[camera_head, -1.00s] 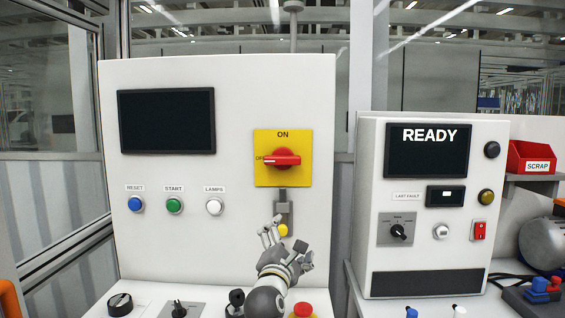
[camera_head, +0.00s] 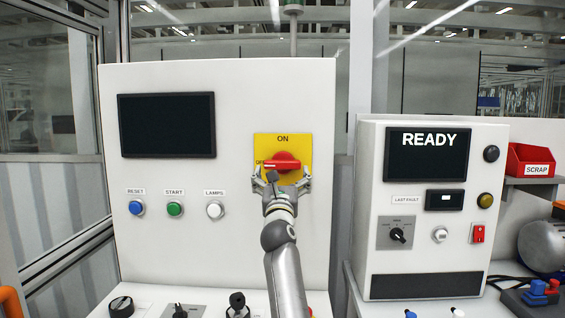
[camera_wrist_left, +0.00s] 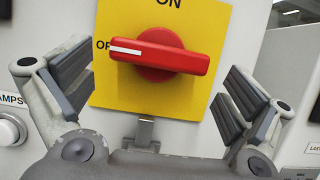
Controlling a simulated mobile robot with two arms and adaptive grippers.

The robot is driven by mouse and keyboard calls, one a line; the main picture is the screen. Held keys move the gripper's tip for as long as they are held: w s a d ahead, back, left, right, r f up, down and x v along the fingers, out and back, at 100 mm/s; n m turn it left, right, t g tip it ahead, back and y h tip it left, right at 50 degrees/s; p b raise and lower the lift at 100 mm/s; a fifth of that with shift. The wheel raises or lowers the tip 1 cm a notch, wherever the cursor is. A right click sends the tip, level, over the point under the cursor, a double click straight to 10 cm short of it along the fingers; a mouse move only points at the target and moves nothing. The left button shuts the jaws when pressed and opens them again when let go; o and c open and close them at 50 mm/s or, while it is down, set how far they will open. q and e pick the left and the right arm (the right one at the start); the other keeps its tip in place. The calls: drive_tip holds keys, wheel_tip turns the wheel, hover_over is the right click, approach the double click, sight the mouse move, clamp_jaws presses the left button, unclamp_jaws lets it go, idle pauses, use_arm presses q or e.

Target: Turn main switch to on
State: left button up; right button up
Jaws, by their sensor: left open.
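The main switch (camera_head: 284,162) is a red rotary handle on a yellow plate (camera_head: 262,142) on the white cabinet's front. ON is marked at the top and OFF at the left. In the left wrist view the red handle (camera_wrist_left: 165,53) lies near horizontal, its white mark at the left end by OFF. My left gripper (camera_head: 286,174) is in front of the plate's lower part. In the wrist view its fingers (camera_wrist_left: 155,90) are spread wide, one on each side of the handle and apart from it. My right gripper is not in view.
A dark screen (camera_head: 167,125) and the blue reset (camera_head: 137,207), green start (camera_head: 175,208) and white lamps (camera_head: 215,209) buttons are left of the switch. A metal bracket (camera_wrist_left: 145,131) is below the plate. A second panel reading READY (camera_head: 427,150) stands at the right.

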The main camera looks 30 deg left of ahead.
sight(282, 168)
use_arm(q)
drive_tip(key=shift+p+x, duration=0.65)
drive_tip(key=shift+x, duration=1.85)
drive_tip(key=shift+f, duration=0.1)
drive_tip(key=c, duration=0.7)
